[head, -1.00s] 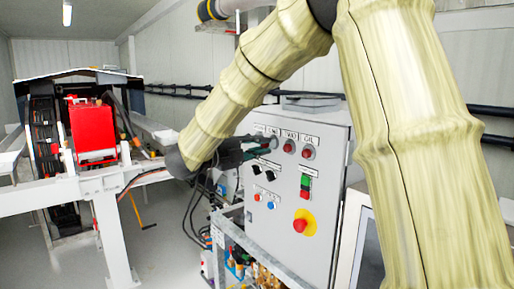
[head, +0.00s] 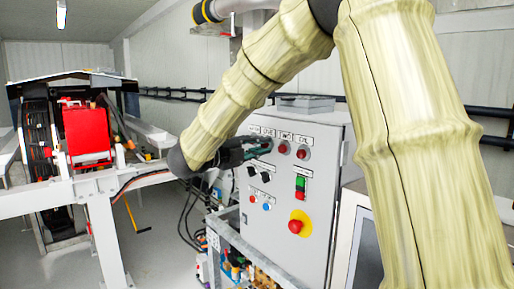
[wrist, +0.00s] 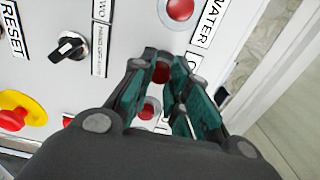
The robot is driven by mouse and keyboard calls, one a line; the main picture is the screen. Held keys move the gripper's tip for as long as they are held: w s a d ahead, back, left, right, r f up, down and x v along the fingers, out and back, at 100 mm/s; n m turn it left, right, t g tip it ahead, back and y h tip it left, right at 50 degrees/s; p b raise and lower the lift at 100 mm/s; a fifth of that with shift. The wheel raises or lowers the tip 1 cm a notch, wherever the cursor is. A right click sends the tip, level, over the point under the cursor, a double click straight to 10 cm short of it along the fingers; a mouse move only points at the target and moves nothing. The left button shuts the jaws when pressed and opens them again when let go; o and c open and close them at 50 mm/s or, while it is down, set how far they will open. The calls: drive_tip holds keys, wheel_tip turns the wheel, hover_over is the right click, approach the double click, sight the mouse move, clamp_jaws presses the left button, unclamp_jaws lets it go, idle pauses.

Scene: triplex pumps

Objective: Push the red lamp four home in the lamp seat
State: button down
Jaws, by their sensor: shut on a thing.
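In the wrist view a red lamp (wrist: 161,72) sits between the fingertips of my gripper (wrist: 162,75). The teal fingers are shut on it at the face of the grey control panel (wrist: 85,85). The fingers hide the lamp's rim and its seat, so I cannot tell how deep it sits. In the head view my gripper (head: 262,147) reaches the upper left of the panel (head: 265,225), at the left end of the lamp row. My fingers cover the held lamp there.
Other red lamps (head: 284,148) (head: 302,152) are seated to the right. Below are black switches (head: 265,177), green and red buttons (head: 300,187) and a red emergency stop (head: 295,226) on yellow. Another red lamp (wrist: 148,108) shows between my fingers. Pipes and hoses lie below left.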

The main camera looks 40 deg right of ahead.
drive_tip(key=shift+d, duration=0.15)
drive_tip(key=c, duration=1.3)
unclamp_jaws()
drive_tip(key=a, duration=1.1)
drive_tip(key=shift+s+a, duration=0.4)
drive_tip(key=shift+s, duration=0.05)
